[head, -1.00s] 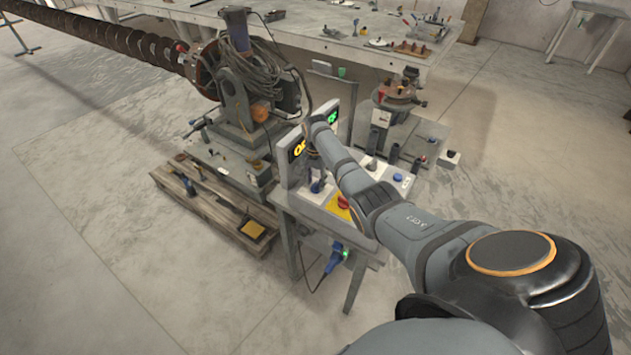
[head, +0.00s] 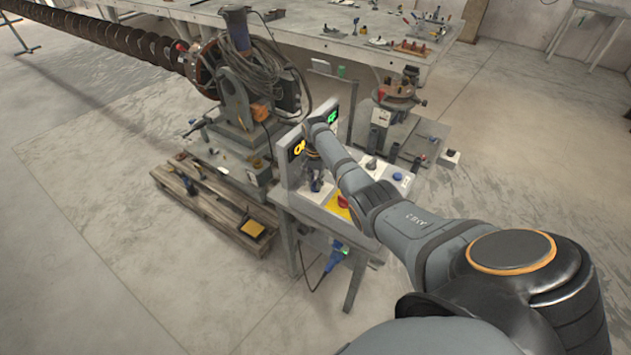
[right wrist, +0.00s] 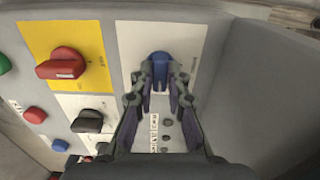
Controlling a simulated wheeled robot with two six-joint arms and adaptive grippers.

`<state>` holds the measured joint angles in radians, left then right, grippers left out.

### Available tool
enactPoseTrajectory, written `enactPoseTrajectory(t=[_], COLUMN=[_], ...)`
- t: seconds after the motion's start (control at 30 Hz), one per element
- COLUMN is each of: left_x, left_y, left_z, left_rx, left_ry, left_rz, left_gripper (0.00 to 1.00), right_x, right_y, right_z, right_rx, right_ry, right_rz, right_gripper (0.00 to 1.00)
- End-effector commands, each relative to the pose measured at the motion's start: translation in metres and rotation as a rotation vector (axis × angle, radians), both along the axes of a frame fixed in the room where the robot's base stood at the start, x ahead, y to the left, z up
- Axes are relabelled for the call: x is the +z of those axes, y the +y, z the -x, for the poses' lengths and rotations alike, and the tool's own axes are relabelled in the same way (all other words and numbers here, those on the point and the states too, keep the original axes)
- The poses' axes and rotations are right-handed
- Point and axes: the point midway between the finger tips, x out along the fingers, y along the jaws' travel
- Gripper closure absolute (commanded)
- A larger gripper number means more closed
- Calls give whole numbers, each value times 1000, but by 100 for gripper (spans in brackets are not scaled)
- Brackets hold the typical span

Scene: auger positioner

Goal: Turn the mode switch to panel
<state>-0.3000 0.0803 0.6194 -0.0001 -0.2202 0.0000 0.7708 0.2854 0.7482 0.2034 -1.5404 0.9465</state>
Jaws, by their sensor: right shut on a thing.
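A blue switch handle (right wrist: 160,60) sits on a white plate of the control panel, at the top middle of the right wrist view. I take it for the mode switch; its markings are too small to read. My right gripper (right wrist: 160,70) is shut on this blue handle, with one fingertip on each side of it. In the head view my right gripper (head: 315,180) is low over the panel's left part, in front of the display, and largely covers the handle. My left gripper is not in view.
Beside the blue switch is a red knob (right wrist: 63,64) on a yellow plate. The upright display housing (head: 294,155) stands close behind the gripper. A pallet (head: 225,208) with machinery is to the left.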

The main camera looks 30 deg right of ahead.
Motion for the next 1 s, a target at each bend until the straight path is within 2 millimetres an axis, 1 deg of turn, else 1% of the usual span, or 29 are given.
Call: enactPoseTrajectory(t=[0.27, 0.6, 1.0], left_x=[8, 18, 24], left_y=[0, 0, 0], left_z=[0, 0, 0], left_rx=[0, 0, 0], left_ry=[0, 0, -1], left_rz=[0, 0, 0], left_gripper=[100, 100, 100], right_x=[2, 2, 1], right_y=[0, 0, 0], right_z=[0, -1, -1], right_rx=[150, 465, 844], right_ry=[0, 0, 0], right_rz=[0, 0, 1], right_gripper=[100, 100, 100])
